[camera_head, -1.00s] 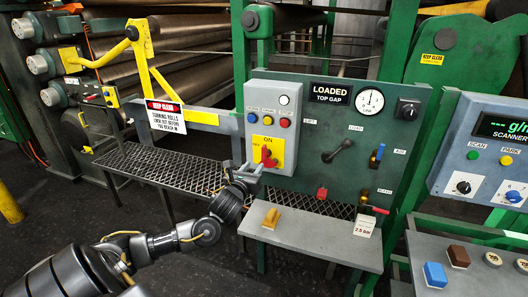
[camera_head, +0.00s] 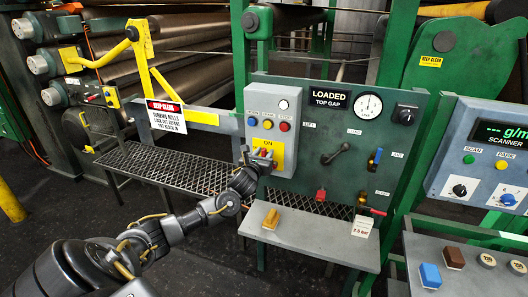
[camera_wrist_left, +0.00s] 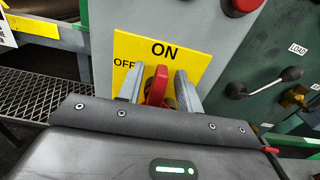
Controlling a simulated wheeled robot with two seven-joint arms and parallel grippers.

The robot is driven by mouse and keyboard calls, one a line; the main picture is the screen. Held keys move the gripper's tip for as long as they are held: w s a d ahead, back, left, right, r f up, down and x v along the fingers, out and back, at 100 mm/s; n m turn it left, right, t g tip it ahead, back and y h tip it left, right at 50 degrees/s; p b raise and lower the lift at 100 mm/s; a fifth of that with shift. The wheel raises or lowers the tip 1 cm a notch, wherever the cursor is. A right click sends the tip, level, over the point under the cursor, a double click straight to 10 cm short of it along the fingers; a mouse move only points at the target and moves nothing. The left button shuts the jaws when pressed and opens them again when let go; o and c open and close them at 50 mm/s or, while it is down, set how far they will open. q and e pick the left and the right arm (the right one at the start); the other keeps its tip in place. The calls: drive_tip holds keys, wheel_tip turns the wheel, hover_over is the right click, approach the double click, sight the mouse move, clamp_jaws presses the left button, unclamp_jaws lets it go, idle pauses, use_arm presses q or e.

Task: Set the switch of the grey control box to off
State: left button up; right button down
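The grey control box (camera_head: 273,103) stands upright left of the green panel. Its yellow plate (camera_head: 278,147) carries the words ON at the top and OFF at the left. The red switch handle (camera_wrist_left: 156,86) sits on the plate, pointing up toward ON with a slight lean. In the head view my gripper mostly hides it. My left gripper (camera_head: 257,157) is at the plate. In the left wrist view its two fingers (camera_wrist_left: 158,87) stand on either side of the red handle, with a gap visible at least on the left. My right gripper is not in view.
The green panel (camera_head: 310,150) has a black lever (camera_head: 335,153) and a gauge (camera_head: 368,105). A mesh walkway (camera_head: 170,170) lies to the left.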

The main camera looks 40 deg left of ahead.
use_arm(q)
drive_tip(key=shift+w, duration=0.2)
drive_tip(key=shift+a, duration=0.1)
clamp_jaws()
